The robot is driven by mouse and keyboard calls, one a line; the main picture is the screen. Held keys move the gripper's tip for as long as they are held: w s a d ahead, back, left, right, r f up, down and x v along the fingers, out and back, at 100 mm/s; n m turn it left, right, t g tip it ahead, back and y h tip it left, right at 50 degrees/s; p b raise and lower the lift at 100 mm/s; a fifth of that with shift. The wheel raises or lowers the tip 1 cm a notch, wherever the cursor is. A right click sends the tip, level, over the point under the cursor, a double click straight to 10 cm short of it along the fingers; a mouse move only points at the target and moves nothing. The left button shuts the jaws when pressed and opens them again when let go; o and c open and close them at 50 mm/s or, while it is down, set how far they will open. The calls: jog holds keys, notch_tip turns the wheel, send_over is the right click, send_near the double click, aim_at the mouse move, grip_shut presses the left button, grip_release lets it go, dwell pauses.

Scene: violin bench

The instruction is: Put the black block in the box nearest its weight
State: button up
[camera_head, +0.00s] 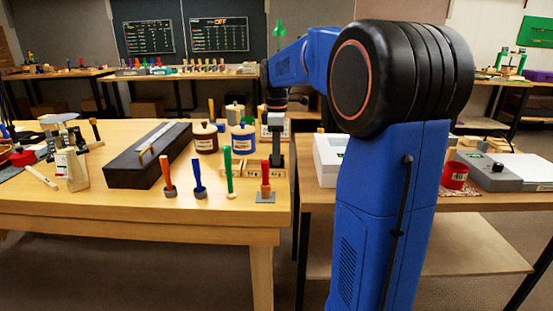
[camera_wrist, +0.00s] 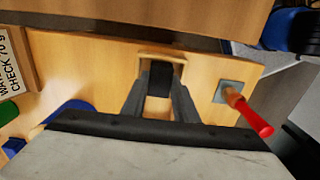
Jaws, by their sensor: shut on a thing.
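My gripper (camera_wrist: 161,92) is shut on the black block (camera_wrist: 161,75), which shows between the fingertips in the wrist view. The block is at a small open wooden box (camera_wrist: 181,57), whose pale rim shows around its far side. I cannot tell how far inside the box the block is. In the head view my gripper (camera_head: 277,160) points down near the right end of the bench, behind the red-handled tool. The block is not clear there. A white label (camera_wrist: 10,62) on a wooden piece at the left of the wrist view reads partly "CHECK 70 g".
A red-handled tool (camera_head: 265,184) on a grey base stands close by, and it also shows in the wrist view (camera_wrist: 250,115). Green (camera_head: 229,172), blue (camera_head: 198,177) and orange (camera_head: 168,177) tools stand to its left. Brown (camera_head: 205,139) and blue (camera_head: 243,139) pots stand behind. The bench edge is near.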

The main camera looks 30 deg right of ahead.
jog(key=shift+f, duration=0.8)
jog(key=shift+f, duration=0.15)
jog(key=o, duration=0.8)
notch_tip(320, 180, up, 12)
jog(key=shift+r, duration=0.2)
